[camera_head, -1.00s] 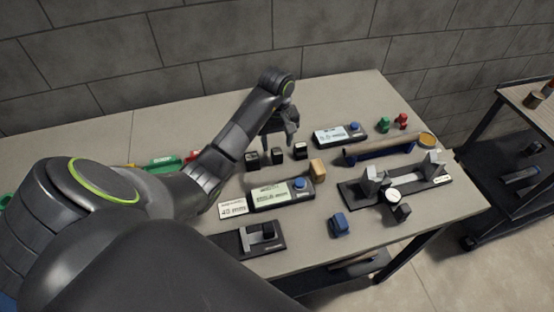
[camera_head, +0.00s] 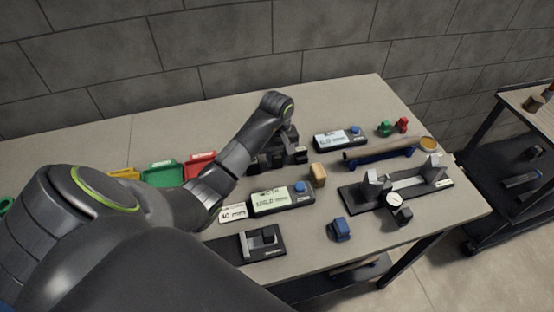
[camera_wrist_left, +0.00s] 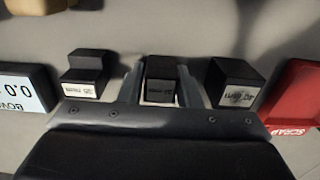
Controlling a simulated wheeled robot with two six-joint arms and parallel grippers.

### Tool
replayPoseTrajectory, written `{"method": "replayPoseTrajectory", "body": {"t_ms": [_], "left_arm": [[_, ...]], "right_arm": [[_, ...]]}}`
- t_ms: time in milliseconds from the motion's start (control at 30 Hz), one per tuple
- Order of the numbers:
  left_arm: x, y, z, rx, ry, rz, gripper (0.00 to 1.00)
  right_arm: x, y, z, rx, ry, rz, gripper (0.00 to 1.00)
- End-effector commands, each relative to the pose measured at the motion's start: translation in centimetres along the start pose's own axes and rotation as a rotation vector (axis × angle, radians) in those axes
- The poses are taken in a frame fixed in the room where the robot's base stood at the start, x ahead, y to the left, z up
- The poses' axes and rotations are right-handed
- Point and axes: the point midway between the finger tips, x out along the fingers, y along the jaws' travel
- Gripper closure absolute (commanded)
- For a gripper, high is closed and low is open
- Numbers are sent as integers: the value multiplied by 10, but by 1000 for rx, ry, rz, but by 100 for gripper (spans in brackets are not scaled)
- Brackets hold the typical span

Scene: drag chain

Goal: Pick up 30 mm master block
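Three dark master blocks stand in a row on the table. In the left wrist view, the middle block (camera_wrist_left: 161,82) sits between the fingers of my left gripper (camera_wrist_left: 161,75), with its small label too blurred to read. The fingers stand on either side of it with what looks like a narrow gap. A stepped block (camera_wrist_left: 86,75) is to its left and another block (camera_wrist_left: 235,84) to its right, both with white labels I cannot read surely. In the head view my left gripper (camera_head: 279,160) is down at the row and hides most of the middle block. My right gripper is not seen.
A red bin (camera_head: 200,163) and a green bin (camera_head: 163,173) lie left of the row. A display unit (camera_head: 283,201) with a card beside it, a wooden block (camera_head: 318,174) and another display (camera_head: 340,140) are close by. A measuring fixture (camera_head: 350,198) is to the right.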

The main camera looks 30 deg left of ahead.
Motion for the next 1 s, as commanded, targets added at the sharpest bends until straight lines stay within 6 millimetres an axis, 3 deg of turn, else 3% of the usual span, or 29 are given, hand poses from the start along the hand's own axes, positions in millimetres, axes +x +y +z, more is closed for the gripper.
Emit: {"method": "replayPoseTrajectory", "body": {"t_ms": [33,233,567,700,833,1000], "left_arm": [[0,0,0,0,0,0,76],[0,0,0,0,0,0,100],[-5,1,-1,0,2,2,100],[-24,1,-1,1,6,4,100],[-64,0,-1,0,5,3,100],[-82,0,0,0,1,1,100]], "right_arm": [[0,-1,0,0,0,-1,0],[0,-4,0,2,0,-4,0],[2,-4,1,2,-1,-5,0],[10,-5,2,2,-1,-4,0],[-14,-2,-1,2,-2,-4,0],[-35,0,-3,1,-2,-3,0]]}}
